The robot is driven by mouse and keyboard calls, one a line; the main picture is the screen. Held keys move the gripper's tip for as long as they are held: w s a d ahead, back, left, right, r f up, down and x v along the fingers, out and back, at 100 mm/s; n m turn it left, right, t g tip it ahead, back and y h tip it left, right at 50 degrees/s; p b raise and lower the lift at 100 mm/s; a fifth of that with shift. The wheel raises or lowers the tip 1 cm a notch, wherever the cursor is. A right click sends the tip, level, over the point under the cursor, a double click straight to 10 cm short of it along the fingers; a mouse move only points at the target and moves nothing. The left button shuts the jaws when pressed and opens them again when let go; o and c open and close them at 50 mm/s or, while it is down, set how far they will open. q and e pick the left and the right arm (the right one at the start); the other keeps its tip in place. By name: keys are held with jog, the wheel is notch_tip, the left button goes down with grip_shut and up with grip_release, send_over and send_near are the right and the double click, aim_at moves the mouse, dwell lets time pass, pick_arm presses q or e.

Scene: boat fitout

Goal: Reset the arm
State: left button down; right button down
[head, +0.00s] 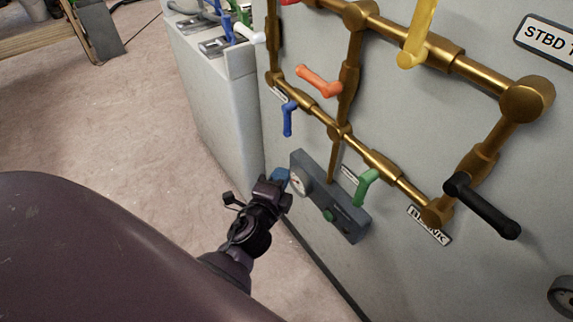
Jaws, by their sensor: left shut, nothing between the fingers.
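My left gripper (275,184) is low in the middle of the head view, at the end of my dark left arm. It is shut and empty. Its tip is just left of a grey gauge box (347,219) on the light grey panel; I cannot tell whether they touch. A small blue patch shows at the fingertips, and I cannot tell what it belongs to. My right gripper is out of view.
Brass pipes (358,75) on the panel (470,130) carry orange (318,81), blue (287,118), yellow (418,35), green (366,187) and black (482,206) valve handles. A grey cabinet (216,110) stands behind. The floor (120,125) to the left is mostly clear.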

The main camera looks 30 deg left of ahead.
pick_arm(q)
jog(key=shift+s+d, duration=0.1)
jog(key=shift+s, duration=0.35)
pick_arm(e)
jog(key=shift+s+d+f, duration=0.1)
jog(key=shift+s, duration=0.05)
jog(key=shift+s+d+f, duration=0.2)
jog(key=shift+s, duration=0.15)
